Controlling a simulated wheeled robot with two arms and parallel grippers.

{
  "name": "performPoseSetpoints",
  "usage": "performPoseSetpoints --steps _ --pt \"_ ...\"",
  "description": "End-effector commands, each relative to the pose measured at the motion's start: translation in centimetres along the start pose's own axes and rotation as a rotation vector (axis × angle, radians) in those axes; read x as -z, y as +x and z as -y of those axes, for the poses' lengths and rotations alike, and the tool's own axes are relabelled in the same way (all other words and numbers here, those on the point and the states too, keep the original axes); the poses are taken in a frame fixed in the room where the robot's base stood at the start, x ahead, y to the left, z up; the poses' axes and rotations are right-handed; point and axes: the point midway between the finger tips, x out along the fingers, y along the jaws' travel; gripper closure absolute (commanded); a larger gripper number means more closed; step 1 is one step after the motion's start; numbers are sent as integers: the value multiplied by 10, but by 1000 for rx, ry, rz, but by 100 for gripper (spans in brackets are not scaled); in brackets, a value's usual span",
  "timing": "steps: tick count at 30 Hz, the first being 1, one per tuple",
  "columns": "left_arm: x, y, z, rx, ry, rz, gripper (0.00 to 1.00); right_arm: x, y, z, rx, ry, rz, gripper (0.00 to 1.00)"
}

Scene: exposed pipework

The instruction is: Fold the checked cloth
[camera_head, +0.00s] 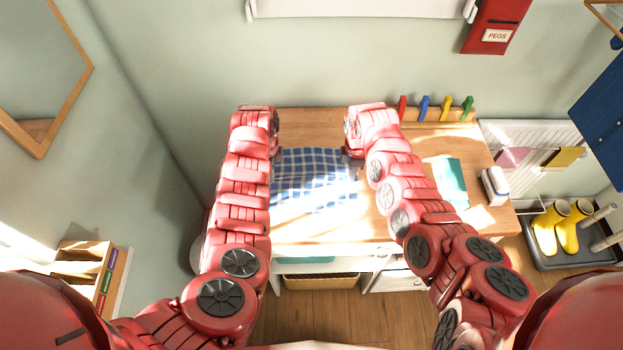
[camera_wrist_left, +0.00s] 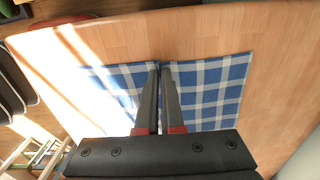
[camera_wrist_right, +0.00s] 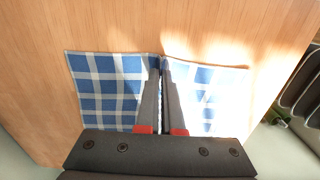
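The blue-and-white checked cloth (camera_head: 312,165) lies spread out on the wooden table, with bright sunlight across its near part. My left gripper (camera_head: 277,155) is at its left edge and my right gripper (camera_head: 351,152) is at its right edge. In the left wrist view, the fingers (camera_wrist_left: 161,68) are closed together on the edge of the cloth (camera_wrist_left: 215,90). In the right wrist view, the fingers (camera_wrist_right: 160,63) are likewise closed on the opposite edge of the cloth (camera_wrist_right: 105,85). The cloth puckers slightly at the fingertips. My arms hide part of its sides.
The wooden table (camera_head: 375,228) has bare room in front of the cloth. At right lie a teal cloth (camera_head: 451,180) and a white-and-blue object (camera_head: 495,186). Several coloured pegs (camera_head: 424,108) stand along the back edge. The wall is close behind and at left.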

Motion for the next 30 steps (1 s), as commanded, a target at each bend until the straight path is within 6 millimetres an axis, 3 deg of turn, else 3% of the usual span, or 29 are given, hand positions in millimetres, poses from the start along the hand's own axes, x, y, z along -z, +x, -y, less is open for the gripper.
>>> performPoseSetpoints --steps 13,25,30 --pt "0 -3 0 0 0 1 100 0 -2 1 2 0 0 100" --pt "0 -40 0 0 0 0 100 0 -39 0 1 0 0 100" --pt "0 -46 0 0 0 0 100 0 -46 0 1 0 0 100"
